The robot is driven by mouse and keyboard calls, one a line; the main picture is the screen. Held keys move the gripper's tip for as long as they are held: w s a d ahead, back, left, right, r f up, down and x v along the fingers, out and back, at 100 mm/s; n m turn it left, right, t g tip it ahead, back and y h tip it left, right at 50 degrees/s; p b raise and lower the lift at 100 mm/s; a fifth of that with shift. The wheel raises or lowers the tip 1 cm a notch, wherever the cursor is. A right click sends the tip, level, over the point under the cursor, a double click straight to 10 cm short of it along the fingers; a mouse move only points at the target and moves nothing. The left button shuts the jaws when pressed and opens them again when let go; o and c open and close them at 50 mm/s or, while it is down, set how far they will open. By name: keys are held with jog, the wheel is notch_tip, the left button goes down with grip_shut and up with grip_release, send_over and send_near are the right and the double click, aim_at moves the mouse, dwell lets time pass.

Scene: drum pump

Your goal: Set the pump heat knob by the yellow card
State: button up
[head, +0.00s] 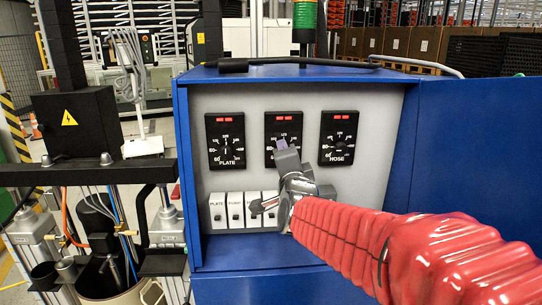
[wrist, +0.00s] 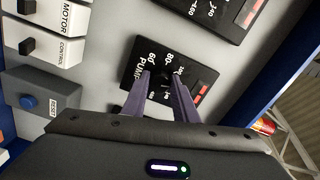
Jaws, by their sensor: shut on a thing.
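The black PUMP heat dial (head: 284,122) is the middle of three on the grey panel. Its lower part and knob are hidden behind my gripper (head: 282,145) in the head view. In the wrist view the PUMP dial plate (wrist: 160,50) shows marks such as 60 and 80. My gripper (wrist: 162,77) has its two purple-grey fingers on either side of the dark knob (wrist: 166,79) at the dial's middle, shut on it. The knob's pointer is too dark and small to read. I see no yellow card in either view.
The PLATE dial (head: 226,140) is left and the HOSE dial (head: 338,138) right, both close to my gripper. White switch blocks (head: 235,210) sit below. The blue cabinet (head: 184,150) frames the panel. A black hose (head: 290,62) lies on top.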

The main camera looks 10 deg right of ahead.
jog(key=shift+d+f+m, duration=0.1)
jog(key=shift+m, duration=1.3)
jog(key=shift+f, duration=0.1)
jog(key=o, duration=1.1)
jog(key=shift+c, duration=0.2)
jog(key=shift+s+r, duration=0.15)
jog(key=shift+r, duration=0.05)
jog(key=s+a, duration=0.1)
jog(key=s, duration=1.2)
jog(key=shift+s, duration=0.25)
jog(key=shift+a+f, duration=0.1)
